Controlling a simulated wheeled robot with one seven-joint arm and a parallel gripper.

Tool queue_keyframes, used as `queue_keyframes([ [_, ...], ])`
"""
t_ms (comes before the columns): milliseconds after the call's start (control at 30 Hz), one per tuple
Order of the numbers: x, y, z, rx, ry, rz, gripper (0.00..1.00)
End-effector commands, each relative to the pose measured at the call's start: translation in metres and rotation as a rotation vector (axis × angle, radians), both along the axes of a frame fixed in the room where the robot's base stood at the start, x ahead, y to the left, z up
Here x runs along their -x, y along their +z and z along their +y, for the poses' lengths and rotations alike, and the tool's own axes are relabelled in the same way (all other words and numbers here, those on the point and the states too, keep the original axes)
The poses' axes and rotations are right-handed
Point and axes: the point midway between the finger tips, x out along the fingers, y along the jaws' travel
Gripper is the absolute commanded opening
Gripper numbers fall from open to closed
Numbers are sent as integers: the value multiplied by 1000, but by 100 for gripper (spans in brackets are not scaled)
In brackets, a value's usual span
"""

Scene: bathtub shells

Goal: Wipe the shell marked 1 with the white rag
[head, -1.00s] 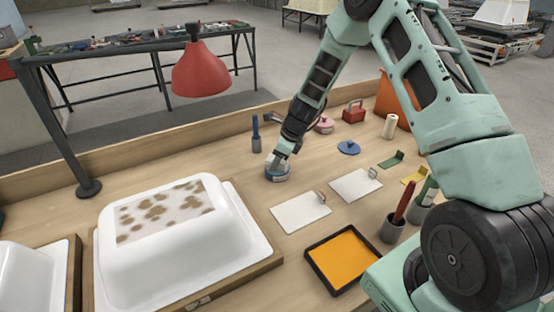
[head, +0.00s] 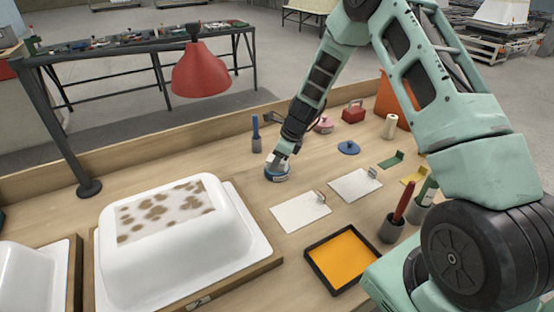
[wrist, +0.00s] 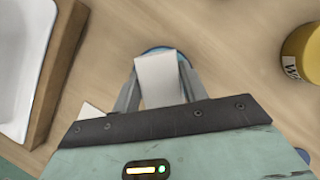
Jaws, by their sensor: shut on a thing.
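My gripper (head: 281,160) is low over the bench, at a round blue-rimmed thing (head: 278,174). In the wrist view my gripper (wrist: 158,88) is shut on a white, flat-faced piece (wrist: 160,80), which looks like the white rag. A blue rim (wrist: 157,50) shows behind it; I cannot tell whether they are apart. A white shell (head: 180,245) with brown blotches on its top sits on a wooden base at the front left; its tag (head: 200,303) seems to read 2. Another white shell (head: 30,275) is cut off at the left edge, its number out of view.
A red lamp (head: 200,70) hangs behind the blotched shell, its post at the left. White plates (head: 300,212), a black tray with orange (head: 343,258) and a cup with a red handle (head: 395,225) lie to the right. A yellow can (wrist: 302,52) is right in the wrist view.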

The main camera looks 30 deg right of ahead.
Motion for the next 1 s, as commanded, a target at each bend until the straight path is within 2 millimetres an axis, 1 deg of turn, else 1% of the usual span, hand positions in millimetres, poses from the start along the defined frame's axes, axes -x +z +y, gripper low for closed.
queue_keyframes([
  [133, 1, 6, 0, 0, 1, 3, 25],
  [900, 0, 66, 0, 1, 1, 0, 25],
  [1000, 1, 71, 0, 0, 0, 1, 25],
])
